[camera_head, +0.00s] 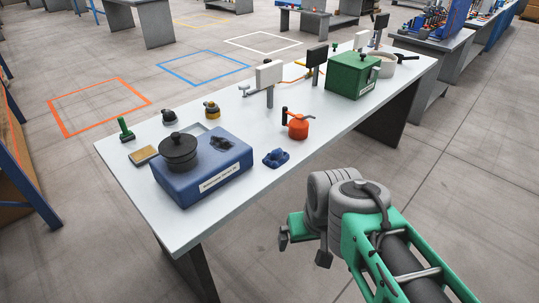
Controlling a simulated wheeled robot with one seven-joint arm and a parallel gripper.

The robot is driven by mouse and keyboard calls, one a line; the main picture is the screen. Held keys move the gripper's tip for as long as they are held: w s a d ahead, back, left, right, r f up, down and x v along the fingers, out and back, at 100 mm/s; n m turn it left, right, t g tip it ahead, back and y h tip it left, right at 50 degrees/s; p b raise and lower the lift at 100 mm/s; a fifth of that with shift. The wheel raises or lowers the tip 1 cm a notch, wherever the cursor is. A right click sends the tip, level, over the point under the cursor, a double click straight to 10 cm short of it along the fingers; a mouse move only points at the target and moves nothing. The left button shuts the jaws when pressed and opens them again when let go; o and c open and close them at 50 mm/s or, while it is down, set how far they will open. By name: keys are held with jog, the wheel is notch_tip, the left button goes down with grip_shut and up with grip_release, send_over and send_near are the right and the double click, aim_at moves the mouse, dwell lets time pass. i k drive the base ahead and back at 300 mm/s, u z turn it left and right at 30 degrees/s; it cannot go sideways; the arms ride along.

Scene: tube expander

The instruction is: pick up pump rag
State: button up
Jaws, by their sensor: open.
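A small crumpled blue rag (277,158) lies on the light tabletop, just right of a blue box-shaped unit (200,180) with a black round top. A dark crumpled piece (222,143) lies on top of that unit and may also be cloth. I cannot tell for sure which of the two is the pump rag. My gripper (303,248) is open, in front of the table's near edge and below and right of the blue rag, apart from it. Nothing shows between its fingers.
An orange oil can (298,127) stands on the table (240,205) behind the blue rag. A green box (353,75) and a pale round pot (396,68) are at the far right end. Small tools stand at the left. The tabletop right of the rag is clear.

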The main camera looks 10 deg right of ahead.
aim_at(277, 157)
jog(key=z, duration=0.85)
jog(key=i, duration=1.15)
jog(key=u, duration=3.45)
jog(key=i, duration=0.5)
